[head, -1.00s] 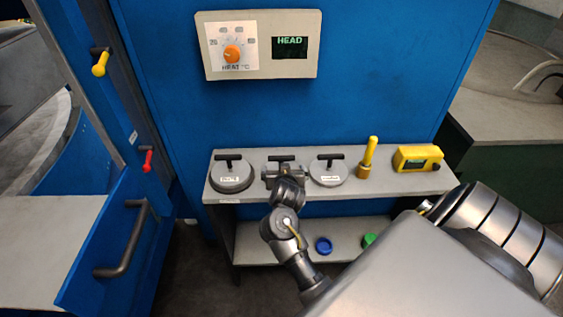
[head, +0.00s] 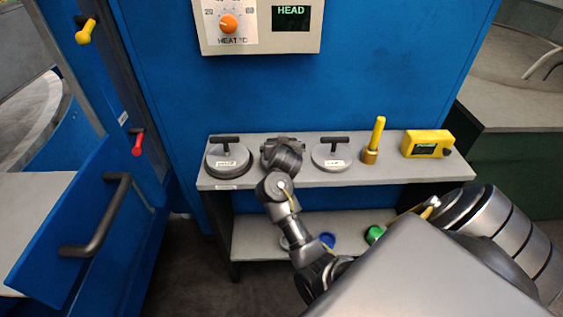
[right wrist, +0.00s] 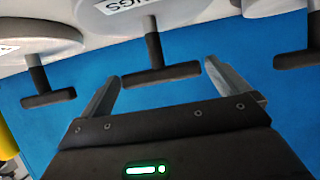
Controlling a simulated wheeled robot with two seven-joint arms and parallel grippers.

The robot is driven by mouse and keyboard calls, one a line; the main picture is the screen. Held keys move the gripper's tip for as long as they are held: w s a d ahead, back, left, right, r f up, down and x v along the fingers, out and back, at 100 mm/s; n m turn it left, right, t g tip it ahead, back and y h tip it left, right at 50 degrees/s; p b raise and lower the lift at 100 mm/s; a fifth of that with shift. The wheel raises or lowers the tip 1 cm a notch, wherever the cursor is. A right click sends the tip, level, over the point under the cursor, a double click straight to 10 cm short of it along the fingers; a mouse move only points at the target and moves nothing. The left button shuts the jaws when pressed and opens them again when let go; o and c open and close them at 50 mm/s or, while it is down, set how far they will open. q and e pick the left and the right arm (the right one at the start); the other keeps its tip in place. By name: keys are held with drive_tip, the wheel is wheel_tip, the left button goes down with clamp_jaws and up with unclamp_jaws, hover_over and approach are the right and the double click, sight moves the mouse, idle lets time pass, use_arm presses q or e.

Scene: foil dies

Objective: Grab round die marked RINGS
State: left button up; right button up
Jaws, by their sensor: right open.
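In the right wrist view a round grey die (right wrist: 135,18) has a label ending in "NGS" and a dark T-shaped handle (right wrist: 160,75). My right gripper (right wrist: 162,72) is open, with the handle's crossbar between its fingertips and visible gaps at both ends. In the head view my right gripper (head: 282,143) is over the middle of the upper shelf and mostly hides that die. Round dies with T handles stand on either side, a left one (head: 222,166) and a right one (head: 322,162); their labels are too small to read. My left gripper is not in view.
The grey shelf (head: 380,172) also holds a yellow-handled tool (head: 374,142) and a yellow device (head: 425,144). Blue (head: 328,240) and green (head: 374,234) round items are on the lower shelf. A blue machine wall (head: 390,80) stands behind; a blue door with handle (head: 98,215) is at left.

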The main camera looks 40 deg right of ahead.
drive_tip(key=shift+d+r, duration=0.1)
drive_tip(key=c, duration=1.6)
drive_tip(key=shift+w+r, duration=0.1)
drive_tip(key=shift+c, duration=0.8)
drive_tip(key=shift+r, duration=0.1)
wheel_tip(320, 180, up, 10)
drive_tip(key=p, duration=0.3)
